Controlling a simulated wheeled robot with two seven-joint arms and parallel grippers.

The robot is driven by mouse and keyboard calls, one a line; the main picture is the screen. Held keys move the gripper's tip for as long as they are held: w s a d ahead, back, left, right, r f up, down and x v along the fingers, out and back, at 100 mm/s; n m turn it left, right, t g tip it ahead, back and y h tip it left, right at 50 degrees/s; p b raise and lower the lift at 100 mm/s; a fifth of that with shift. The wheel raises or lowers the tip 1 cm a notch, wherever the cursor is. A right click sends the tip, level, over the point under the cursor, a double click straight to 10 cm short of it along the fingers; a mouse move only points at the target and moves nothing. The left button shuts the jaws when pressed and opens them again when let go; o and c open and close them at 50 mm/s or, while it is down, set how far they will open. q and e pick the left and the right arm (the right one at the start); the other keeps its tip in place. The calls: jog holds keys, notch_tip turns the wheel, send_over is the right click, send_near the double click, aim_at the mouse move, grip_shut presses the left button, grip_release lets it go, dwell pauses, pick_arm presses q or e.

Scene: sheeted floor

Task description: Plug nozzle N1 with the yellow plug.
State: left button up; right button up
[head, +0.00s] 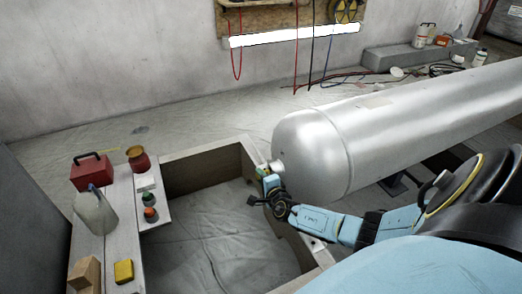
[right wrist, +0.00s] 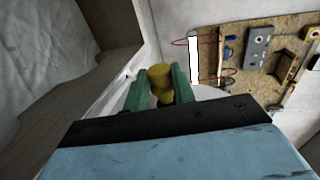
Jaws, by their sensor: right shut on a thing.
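The large silver tank (head: 318,152) lies on its side, its domed end facing left. A short pale nozzle (head: 277,165) sticks out of that end; I can read no N1 label on it. My right gripper (head: 267,172) is at the tank's end, beside the nozzle in the head view. In the right wrist view its green fingers (right wrist: 162,88) are shut on the yellow plug (right wrist: 161,76), whose rounded yellow end shows between them. I cannot tell whether the plug touches the nozzle. The nozzle is not clearly seen in the wrist view. My left gripper is not in view.
A wooden frame (head: 200,155) surrounds a sheeted pit left of the tank. Its left planks carry a red toolbox (head: 91,171), jug (head: 96,214), jar (head: 138,158), green-topped item (head: 149,199), orange-topped item (head: 150,213), yellow block (head: 123,271) and wood block (head: 85,274).

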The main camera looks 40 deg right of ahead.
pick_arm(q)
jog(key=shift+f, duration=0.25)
pick_arm(e)
jog(key=shift+s+d, duration=0.2)
jog(key=shift+d, duration=0.4)
jog(key=shift+s+d, duration=0.15)
jog(key=shift+d, duration=0.4)
jog(key=o, duration=1.1)
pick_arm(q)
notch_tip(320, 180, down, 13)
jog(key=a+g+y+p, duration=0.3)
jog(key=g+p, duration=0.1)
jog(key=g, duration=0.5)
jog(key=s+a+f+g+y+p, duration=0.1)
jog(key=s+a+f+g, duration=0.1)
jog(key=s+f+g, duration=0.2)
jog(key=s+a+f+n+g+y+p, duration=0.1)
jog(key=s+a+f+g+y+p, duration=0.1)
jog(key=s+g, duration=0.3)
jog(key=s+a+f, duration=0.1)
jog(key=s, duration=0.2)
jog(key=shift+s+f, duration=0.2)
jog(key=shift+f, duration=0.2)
pick_arm(e)
jog(key=v, duration=1.3)
jog(key=shift+s, duration=0.25)
